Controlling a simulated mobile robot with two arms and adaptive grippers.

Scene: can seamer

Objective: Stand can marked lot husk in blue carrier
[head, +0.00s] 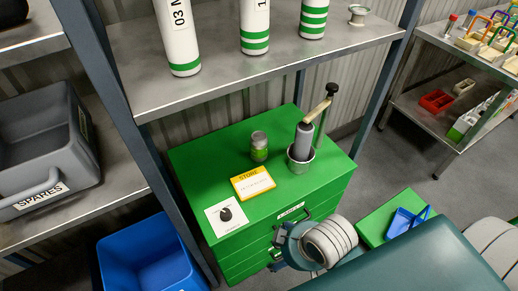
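A small can (259,147) with a grey top and a greenish lower band stands upright on the green cabinet (205,158). Any lot marking on it is too small to read. A small blue open object (405,222), perhaps the blue carrier, sits on a green surface at the lower right; I cannot tell for sure. My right arm comes in from the lower right. Its wrist end, with what seems to be the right gripper (277,253), is at the cabinet's drawer front, apart from the can. Its fingers are mostly hidden. My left gripper is not in view.
A grey cylinder with a crank (303,142) stands in a metal cup beside the can. A blue bin (150,255) is lower left. Coloured-handled carriers (480,38) stand on the right bench.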

